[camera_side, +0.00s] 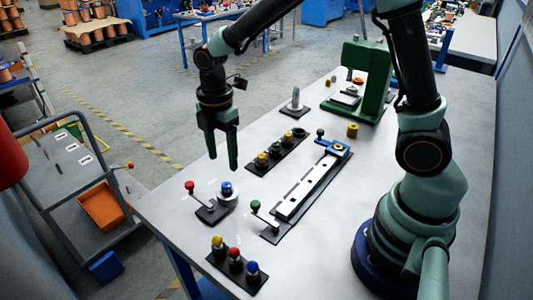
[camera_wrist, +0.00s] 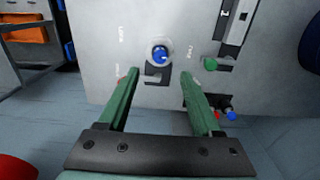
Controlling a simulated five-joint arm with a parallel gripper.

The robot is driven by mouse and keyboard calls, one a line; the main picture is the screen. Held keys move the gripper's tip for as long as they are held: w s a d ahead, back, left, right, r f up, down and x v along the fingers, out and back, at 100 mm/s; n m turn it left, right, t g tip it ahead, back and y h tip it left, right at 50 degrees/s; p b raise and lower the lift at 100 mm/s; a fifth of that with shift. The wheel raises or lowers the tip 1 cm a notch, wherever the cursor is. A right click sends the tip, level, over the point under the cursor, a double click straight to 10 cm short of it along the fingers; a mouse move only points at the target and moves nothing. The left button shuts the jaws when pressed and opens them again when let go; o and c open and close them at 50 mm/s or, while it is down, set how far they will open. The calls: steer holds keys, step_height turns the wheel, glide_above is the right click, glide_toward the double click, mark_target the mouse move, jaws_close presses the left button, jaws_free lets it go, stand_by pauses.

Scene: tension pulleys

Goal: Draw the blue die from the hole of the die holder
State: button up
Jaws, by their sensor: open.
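The blue die (camera_side: 226,187) sits in a grey round die holder (camera_side: 227,198) on a dark plate near the table's left edge. A lever with a red knob (camera_side: 189,186) stands beside it on the same plate. In the wrist view the blue die (camera_wrist: 159,53) shows from above, ringed by the pale holder, just beyond the fingertips. My gripper (camera_side: 223,162) points down, open and empty, above the holder and apart from the die. In the wrist view my gripper (camera_wrist: 159,76) shows its two green fingers spread wide. The left finger partly hides the red knob.
A rack (camera_side: 237,266) with yellow, red and blue pieces stands at the table's front. Another rack (camera_side: 262,169) of dark and yellow pieces stands behind the holder. A long slide (camera_side: 310,188) with a green-knobbed lever (camera_side: 255,204) lies to the right. A green press (camera_side: 376,82) stands farther back.

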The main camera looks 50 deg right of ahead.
mark_target(226, 184)
step_height(226, 184, down, 8)
steer(key=shift+f, duration=0.15)
stand_by(0.4)
jaws_close()
